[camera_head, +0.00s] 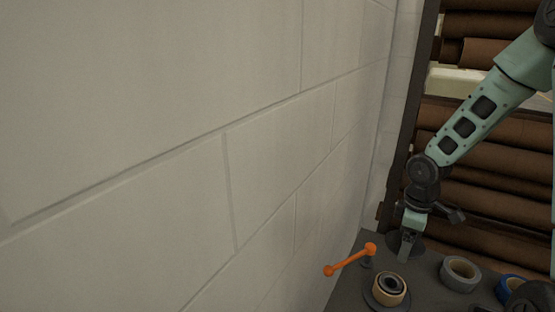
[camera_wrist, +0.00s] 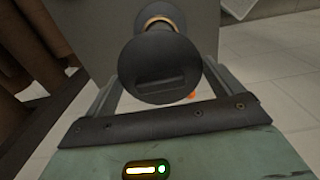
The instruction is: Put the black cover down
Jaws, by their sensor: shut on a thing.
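The black cover (camera_wrist: 158,65) is a round dark disc with a slot-like recess. In the wrist view it fills the space between the two fingers of my gripper (camera_wrist: 160,90). In the head view my gripper (camera_head: 405,250) points down over the dark table's far end and is shut on the black cover (camera_head: 393,243), which shows as a dark disc around the fingers. I cannot tell whether the cover touches the table. A tan roll with a black core (camera_head: 388,286) stands on the table nearer the camera; a tan ring (camera_wrist: 160,20) also shows beyond the cover in the wrist view.
The dark table (camera_head: 345,290) also holds an orange crank handle (camera_head: 350,260), a grey tape roll (camera_head: 460,273) and a blue roll (camera_head: 510,286). A pale block wall (camera_head: 200,130) stands at the left. Brown rolls (camera_head: 490,190) are stacked on a rack behind my arm.

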